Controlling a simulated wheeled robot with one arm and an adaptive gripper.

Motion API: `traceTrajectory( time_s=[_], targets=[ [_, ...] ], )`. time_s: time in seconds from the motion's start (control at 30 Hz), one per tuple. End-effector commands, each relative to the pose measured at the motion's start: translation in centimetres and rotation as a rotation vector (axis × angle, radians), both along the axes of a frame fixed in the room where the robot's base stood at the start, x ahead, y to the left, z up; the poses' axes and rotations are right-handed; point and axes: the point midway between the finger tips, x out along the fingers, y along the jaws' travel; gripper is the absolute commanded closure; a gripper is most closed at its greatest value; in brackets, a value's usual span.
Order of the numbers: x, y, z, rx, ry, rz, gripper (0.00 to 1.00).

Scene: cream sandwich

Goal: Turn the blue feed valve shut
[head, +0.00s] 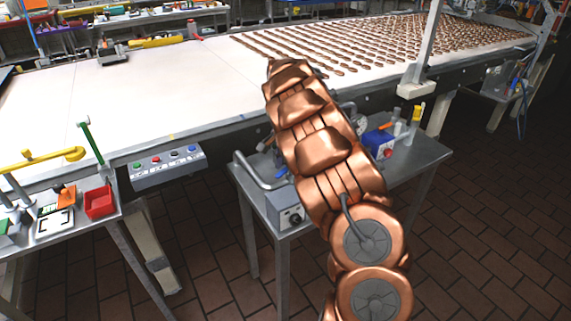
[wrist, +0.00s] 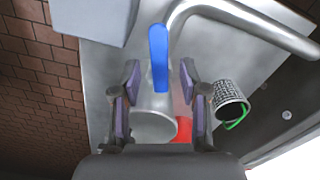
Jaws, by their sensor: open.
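The blue valve handle (wrist: 158,60) shows in the wrist view as an upright blue lever above a round grey metal body (wrist: 154,126). My gripper (wrist: 159,72) is open, with one purple-padded finger on each side of the lever. Gaps show between the lever and both fingers, and I see no contact.
A curved steel pipe (wrist: 245,14) runs close beside the lever. A red part (wrist: 183,128) and a meshed cylinder with a green rim (wrist: 229,98) lie to the right. The small steel table (head: 412,160) stands before the white conveyor (head: 150,95). A blue box (head: 377,143) sits right of my arm.

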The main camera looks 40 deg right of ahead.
Motion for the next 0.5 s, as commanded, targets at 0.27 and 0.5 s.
traceTrajectory(
  time_s=[0.27, 0.5],
  targets=[
    [0.0, 0.0, 0.02, 0.0, 0.0, 0.0, 0.82],
    [0.0, 0.01, 0.02, 0.0, 0.0, 0.0, 1.0]
  ],
)
